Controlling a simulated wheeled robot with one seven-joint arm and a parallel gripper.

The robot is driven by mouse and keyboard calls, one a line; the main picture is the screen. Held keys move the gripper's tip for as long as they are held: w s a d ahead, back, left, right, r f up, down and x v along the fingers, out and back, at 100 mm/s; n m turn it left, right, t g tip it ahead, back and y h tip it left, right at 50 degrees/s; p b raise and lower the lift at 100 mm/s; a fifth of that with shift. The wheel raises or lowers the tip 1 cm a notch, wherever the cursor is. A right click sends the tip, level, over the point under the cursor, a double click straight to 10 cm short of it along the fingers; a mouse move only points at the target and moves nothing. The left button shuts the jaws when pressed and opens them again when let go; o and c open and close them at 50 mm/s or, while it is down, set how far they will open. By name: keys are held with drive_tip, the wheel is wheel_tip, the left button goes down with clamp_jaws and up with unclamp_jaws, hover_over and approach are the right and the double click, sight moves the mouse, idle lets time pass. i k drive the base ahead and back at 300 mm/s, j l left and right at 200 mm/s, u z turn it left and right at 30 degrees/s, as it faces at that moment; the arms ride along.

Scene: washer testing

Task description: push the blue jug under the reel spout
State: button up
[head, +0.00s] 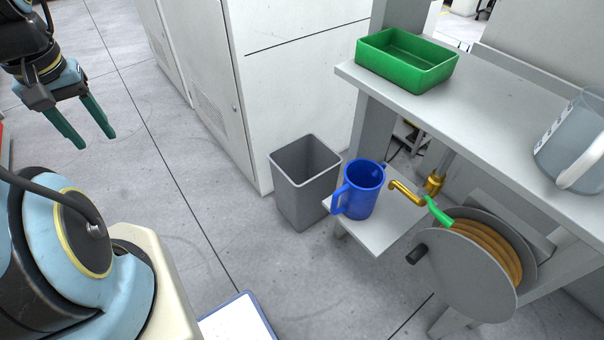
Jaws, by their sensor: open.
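The blue jug (363,190) stands upright on a low white shelf (381,238), with a handle on its left and another small projection at its upper right. The reel spout (405,193) is a brass pipe just right of the jug; its tip lies close to the jug's right side, and I cannot tell whether they touch. The hose reel (466,275) with its orange hose and green nozzle (437,212) is right of the shelf. My gripper (95,142) is open and empty at the upper left, well away from the jug, above the floor.
A grey bin (305,182) stands on the floor left of the shelf. A green tray (407,58) and a clear measuring jug (572,145) sit on the bench (490,115) above. White cabinets (290,90) stand behind the bin. Floor between my gripper and the bin is clear.

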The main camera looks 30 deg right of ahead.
sight(364, 179)
drive_tip(key=k+l+u, duration=0.1)
drive_tip(key=u, duration=0.25)
drive_tip(key=k+u, duration=0.55)
drive_tip(key=u, duration=0.2)
drive_tip(key=k+j+u, duration=0.1)
drive_tip(key=k, duration=0.3)
drive_tip(key=k+j+u, duration=0.1)
drive_tip(key=k+j, duration=0.25)
